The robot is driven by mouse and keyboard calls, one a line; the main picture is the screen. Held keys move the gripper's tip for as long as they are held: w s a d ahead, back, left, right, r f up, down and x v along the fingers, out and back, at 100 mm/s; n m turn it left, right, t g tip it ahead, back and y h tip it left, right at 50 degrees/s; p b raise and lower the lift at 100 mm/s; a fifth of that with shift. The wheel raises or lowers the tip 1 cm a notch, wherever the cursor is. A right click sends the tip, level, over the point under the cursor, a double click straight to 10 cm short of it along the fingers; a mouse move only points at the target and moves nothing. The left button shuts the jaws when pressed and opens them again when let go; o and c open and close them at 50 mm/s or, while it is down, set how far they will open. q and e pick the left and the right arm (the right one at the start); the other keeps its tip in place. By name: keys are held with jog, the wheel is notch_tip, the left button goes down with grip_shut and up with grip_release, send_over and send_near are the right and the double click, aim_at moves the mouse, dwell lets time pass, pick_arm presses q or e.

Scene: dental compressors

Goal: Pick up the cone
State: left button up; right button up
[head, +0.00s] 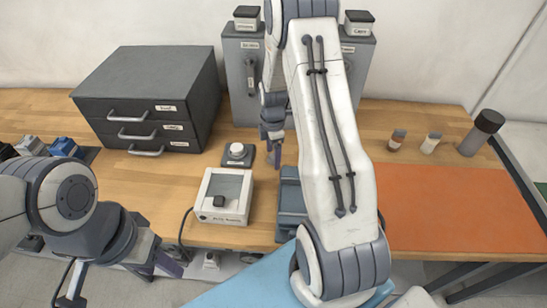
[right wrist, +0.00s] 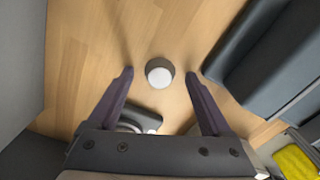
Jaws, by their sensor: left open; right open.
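A small round object (right wrist: 159,73) with a dark grey side and a pale top stands on the wooden table in the right wrist view. It may be the cone seen from above, but I cannot tell its shape. My right gripper (head: 273,158) points down over the table, open, with its two fingertips to either side of that object in the wrist picture and no visible contact. In the head view I cannot make the object out near the gripper. My left gripper (head: 172,266) is open and empty at the table's front edge, low on the left.
A white-knobbed device (head: 237,152) and a white box (head: 222,196) stand left of my right gripper. A dark drawer cabinet (head: 150,97) stands at the back left. Small bottles (head: 397,139) and a dark cylinder (head: 482,132) stand right, behind an orange mat (head: 455,212).

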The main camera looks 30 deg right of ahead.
grip_shut()
jog(key=shift+r, duration=0.1)
